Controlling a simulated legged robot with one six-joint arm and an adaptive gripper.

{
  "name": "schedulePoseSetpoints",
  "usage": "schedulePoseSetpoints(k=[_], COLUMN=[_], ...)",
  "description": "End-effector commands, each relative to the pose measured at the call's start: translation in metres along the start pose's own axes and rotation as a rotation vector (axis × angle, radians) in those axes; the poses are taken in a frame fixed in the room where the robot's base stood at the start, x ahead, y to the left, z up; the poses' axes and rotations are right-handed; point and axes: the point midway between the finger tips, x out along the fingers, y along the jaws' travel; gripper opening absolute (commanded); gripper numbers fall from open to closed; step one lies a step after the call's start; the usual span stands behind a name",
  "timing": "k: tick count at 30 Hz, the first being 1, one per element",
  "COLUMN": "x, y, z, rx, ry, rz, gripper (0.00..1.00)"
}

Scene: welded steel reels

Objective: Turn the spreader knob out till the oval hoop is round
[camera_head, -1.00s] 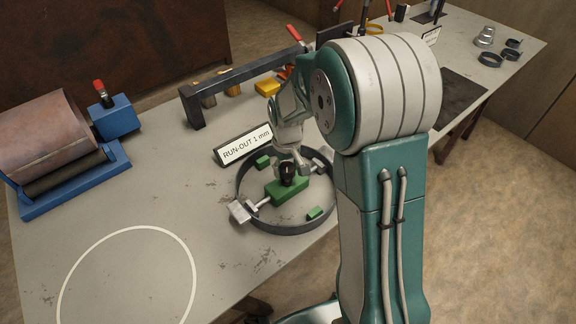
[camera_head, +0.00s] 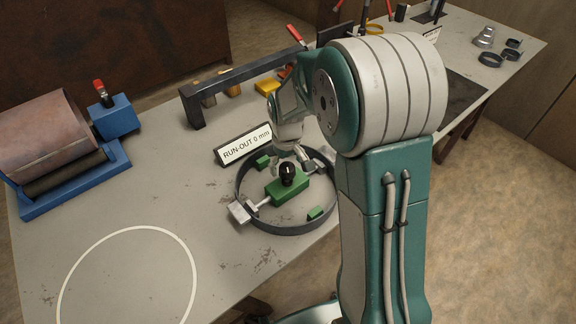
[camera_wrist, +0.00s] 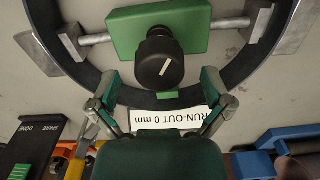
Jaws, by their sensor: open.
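The dark steel hoop (camera_head: 240,185) lies on the bench and looks round in the head view; part of it shows in the wrist view (camera_wrist: 84,74). Inside it sits the green spreader body (camera_head: 291,195) with a metal rod and end pad (camera_head: 240,211) reaching to the hoop. The black spreader knob (camera_wrist: 159,62) has a white line and stands on the green body (camera_wrist: 196,39). My gripper (camera_wrist: 160,95) is open, its fingers apart on either side and back from the knob, not touching it. The sign (camera_head: 246,145) reads "RUN-OUT 0 mm".
A blue roller stand (camera_head: 75,185) with a rusty drum is at left. A dark bar frame (camera_head: 240,72) stands behind the hoop. A white circle (camera_head: 62,290) marks clear bench at front left. Small rings (camera_head: 490,59) lie at far right.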

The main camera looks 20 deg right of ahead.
Motion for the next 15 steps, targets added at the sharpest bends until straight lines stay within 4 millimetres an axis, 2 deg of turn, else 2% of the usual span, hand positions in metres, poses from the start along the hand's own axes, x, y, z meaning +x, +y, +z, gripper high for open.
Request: schedulePoseSetpoints(k=[15], x=[-0.045], y=[0.000], z=[0.000], rx=[0.000], ry=[0.001], rz=[0.000], gripper=[1.00])
